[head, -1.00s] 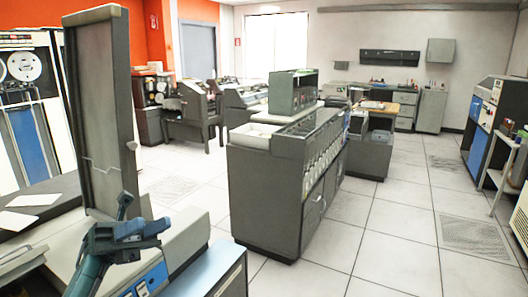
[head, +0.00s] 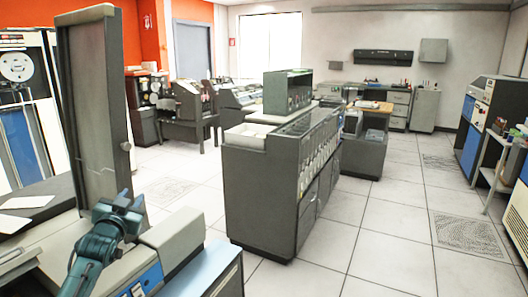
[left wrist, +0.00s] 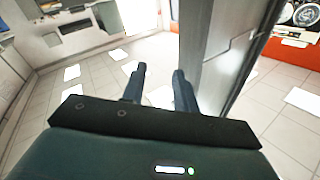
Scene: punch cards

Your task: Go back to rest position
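My left gripper (head: 126,205) is in front of the tall grey upright panel (head: 97,110), above the light-topped machine at lower left in the head view. In the left wrist view, the two dark fingers (left wrist: 160,82) stand apart with nothing held between them. The grey panel (left wrist: 228,60) rises just right of the fingers there. Two white cards (head: 28,202) lie on the dark surface at the left edge of the head view, away from the gripper. My right gripper is in neither view.
A grey card machine (head: 262,195) stands mid-room. White floor tiles (head: 385,245) are clear to the right. Several white patches (left wrist: 72,73) show on the floor in the left wrist view; I cannot tell what they are.

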